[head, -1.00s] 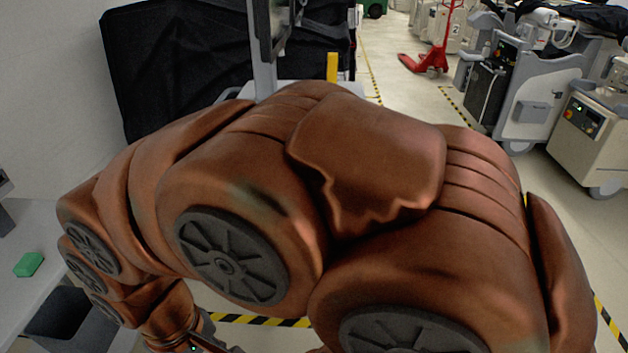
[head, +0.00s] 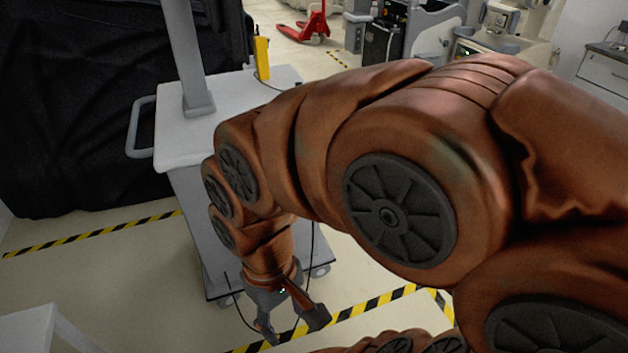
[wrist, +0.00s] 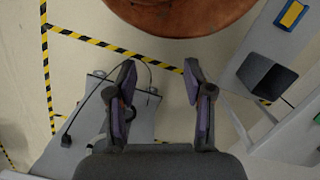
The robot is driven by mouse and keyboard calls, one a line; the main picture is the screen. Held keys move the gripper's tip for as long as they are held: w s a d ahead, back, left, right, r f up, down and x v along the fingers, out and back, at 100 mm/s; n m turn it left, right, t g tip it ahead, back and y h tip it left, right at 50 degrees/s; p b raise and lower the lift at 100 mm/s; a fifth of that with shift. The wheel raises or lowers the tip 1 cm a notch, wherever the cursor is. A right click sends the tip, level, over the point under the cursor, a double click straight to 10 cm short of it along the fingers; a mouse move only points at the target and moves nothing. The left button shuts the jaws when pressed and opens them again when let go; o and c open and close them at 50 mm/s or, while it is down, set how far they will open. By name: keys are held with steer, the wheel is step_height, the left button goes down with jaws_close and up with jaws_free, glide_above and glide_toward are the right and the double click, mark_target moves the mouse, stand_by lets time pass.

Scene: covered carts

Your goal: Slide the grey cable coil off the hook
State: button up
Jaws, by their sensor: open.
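I cannot make out a grey cable coil or a hook in either view. A grey-white cart (head: 235,98) with a post stands left of centre in the head view, partly behind my arm. My gripper (head: 293,325) hangs low in front of the cart, pointing down, open, with nothing visible between its fingers. In the wrist view my gripper (wrist: 159,68) is open too. A thin dark cable (wrist: 92,97) with a plug end runs over a grey surface left of the fingers there, apparently the cart's base.
A yellow device (head: 262,55) stands at the cart's back edge. A black covered object (head: 80,110) fills the left. A red pallet jack (head: 310,25) stands far back. In the wrist view, a dark bin (wrist: 266,76) is at the right. Striped tape (head: 95,233) crosses the open floor.

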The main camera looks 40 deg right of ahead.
steer(key=w+a+f+m+y+b, duration=0.4)
steer(key=w+a+f+m+b, duration=0.1)
steer(key=w+f+b, duration=0.15)
steer(key=w+d+f+m+t+y+b, duration=0.25)
steer(key=w+f+m+b, duration=0.2)
steer(key=w, duration=0.55)
steer(key=w+d+f+m+t+y+b, duration=0.2)
steer(key=w+f+m+t+y+b, duration=0.25)
steer(key=w, duration=0.65)
steer(key=w+d+f+m+t+h+b, duration=0.15)
steer(key=w+d+m+t+b, duration=0.3)
steer(key=d, duration=0.45)
steer(key=w+d+f+m+t+b, duration=0.2)
steer(key=w+d+m+t+b, duration=0.15)
steer(key=w+d, duration=0.35)
steer(key=d+f+m+t+h+b, duration=0.2)
steer(key=d+m+h, duration=0.1)
steer(key=d, duration=0.7)
steer(key=d+f+m+t+h+b, duration=0.2)
steer(key=d+m+h+b, duration=0.15)
steer(key=d, duration=0.65)
steer(key=shift+y, duration=0.4)
steer(key=shift+x, duration=3.9)
steer(key=shift+d+r, duration=0.1)
steer(key=shift+r, duration=0.05)
steer(key=shift+c, duration=0.3)
jaws_close()
